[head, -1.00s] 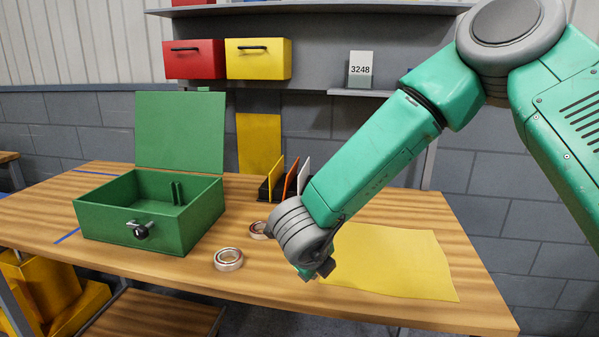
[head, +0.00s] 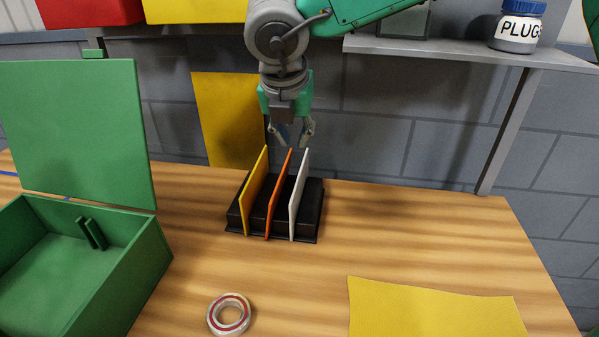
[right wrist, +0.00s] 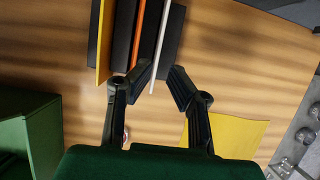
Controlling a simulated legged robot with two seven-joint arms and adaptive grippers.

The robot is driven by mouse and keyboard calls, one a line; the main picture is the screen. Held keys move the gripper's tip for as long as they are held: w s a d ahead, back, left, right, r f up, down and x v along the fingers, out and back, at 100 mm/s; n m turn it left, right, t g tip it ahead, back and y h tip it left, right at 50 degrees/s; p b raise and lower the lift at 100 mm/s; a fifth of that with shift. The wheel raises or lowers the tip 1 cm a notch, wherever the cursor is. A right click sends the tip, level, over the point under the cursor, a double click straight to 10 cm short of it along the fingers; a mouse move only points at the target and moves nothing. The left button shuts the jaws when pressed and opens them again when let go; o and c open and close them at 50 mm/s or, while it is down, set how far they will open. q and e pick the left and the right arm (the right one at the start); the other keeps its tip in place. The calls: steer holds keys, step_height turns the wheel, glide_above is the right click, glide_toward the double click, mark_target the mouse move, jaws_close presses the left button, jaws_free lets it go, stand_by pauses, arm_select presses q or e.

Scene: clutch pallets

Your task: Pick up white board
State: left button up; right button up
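The white board (head: 299,195) stands upright in the right slot of a black rack (head: 312,212) on the table. An orange board (head: 279,195) stands in the middle slot and a yellow board (head: 255,192) in the left one. My right gripper (head: 292,143) is above and behind the rack, pointing down, with its fingers apart and nothing between them. In the right wrist view, the white board (right wrist: 160,45) reaches toward the gap between the open fingers (right wrist: 163,72), nearer the left finger. Whether they touch is unclear. My left gripper is not in view.
An open green box (head: 95,285) stands at the left. A tape roll (head: 229,314) and a yellow sheet (head: 430,308) lie at the front. A yellow panel (head: 228,120) stands behind the rack. A shelf with a PLUGS jar (head: 517,28) overhangs at the back right.

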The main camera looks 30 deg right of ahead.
mark_target(301, 173)
steer(key=x, duration=0.6)
steer(key=b+x, duration=0.1)
steer(key=x, duration=0.6)
steer(key=shift+d, duration=0.25)
steer(key=shift+w+a+f, duration=0.1)
steer(key=shift+w+f, duration=0.1)
steer(key=shift+r, duration=0.1)
jaws_close()
